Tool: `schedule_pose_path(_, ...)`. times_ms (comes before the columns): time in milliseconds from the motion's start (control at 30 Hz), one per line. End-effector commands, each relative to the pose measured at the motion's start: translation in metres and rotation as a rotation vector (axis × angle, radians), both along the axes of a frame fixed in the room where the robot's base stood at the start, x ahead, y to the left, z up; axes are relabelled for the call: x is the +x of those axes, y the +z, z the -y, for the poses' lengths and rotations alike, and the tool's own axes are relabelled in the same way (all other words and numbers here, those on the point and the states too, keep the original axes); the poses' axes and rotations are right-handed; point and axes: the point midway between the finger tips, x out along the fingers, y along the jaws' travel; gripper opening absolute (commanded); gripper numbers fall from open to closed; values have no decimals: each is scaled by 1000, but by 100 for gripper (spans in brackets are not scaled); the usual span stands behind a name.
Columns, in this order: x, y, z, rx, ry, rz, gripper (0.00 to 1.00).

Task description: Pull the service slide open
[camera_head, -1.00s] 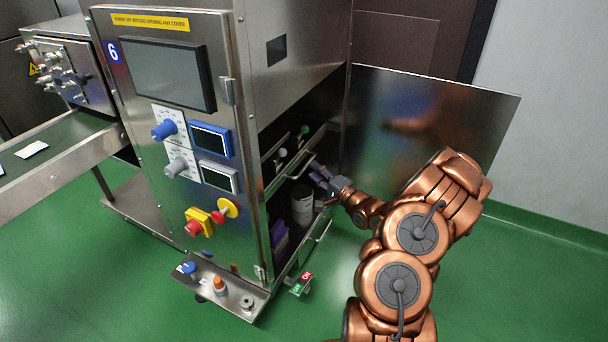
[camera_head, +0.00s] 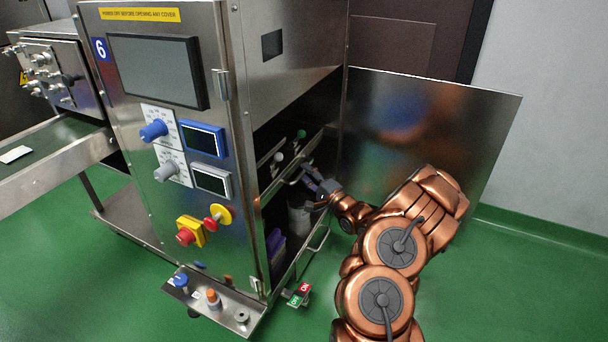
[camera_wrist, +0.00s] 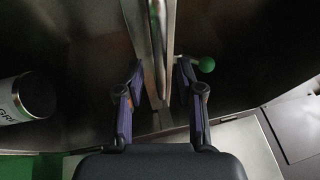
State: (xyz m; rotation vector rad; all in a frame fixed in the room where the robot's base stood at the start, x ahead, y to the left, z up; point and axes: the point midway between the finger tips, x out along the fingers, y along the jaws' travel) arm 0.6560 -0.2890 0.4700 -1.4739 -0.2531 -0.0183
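The service slide appears to be the upper metal rail with a bar handle (camera_head: 294,172) in the open side of the machine, though no label names it. My gripper (camera_head: 312,178) is at that handle, reaching in from the right. In the wrist view my gripper (camera_wrist: 160,66) has its two purple-sided fingers apart. A metal bar (camera_wrist: 158,35) runs between them, with gaps showing on both sides near the tips. Contact with the bar is not visible. In the head view the fingertips are small and partly merge with the handle.
A lower handle (camera_head: 319,241), a green knob (camera_head: 301,134) and a white knob (camera_head: 278,157) are close by. Green floor is clear at right.

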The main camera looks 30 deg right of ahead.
Motion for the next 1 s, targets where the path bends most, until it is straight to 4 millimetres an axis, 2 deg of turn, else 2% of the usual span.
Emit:
schedule_pose_path(200,13,3,-1,0,-2,2,37)
schedule_pose_path(567,15,4,-1,-1,-2,0,37)
schedule_pose_path(933,15,3,-1,-1,-2,0,1)
schedule_pose_path(1000,15,3,-1,-1,-2,0,0)
